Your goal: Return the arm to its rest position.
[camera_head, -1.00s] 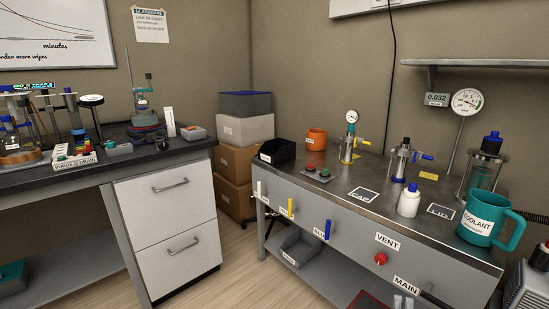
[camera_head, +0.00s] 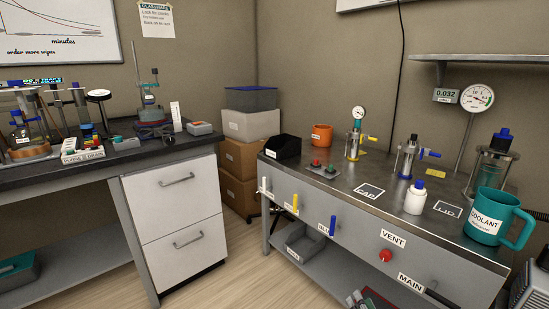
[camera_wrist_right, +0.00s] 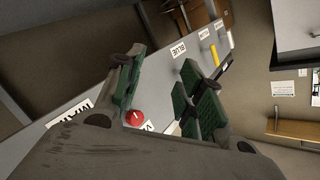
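My right gripper (camera_head: 362,299) shows only in part at the bottom edge of the head view, low in front of the bench. In the right wrist view its two green-padded fingers (camera_wrist_right: 160,80) stand apart, with nothing held between them. The bench front is beyond them, with a red knob (camera_wrist_right: 135,118) that shows close to the left finger. In the head view this red knob (camera_head: 386,255) sits under the VENT label, above and right of the gripper. My left gripper is in neither view.
The metal bench (camera_head: 335,186) holds a teal coolant mug (camera_head: 487,213), a white bottle (camera_head: 415,198), an orange mug (camera_head: 322,134) and valve fittings. White, yellow and blue handles line its front. A MAIN handle (camera_head: 440,297) sticks out at right. Open floor (camera_head: 245,270) lies between bench and drawers (camera_head: 175,220).

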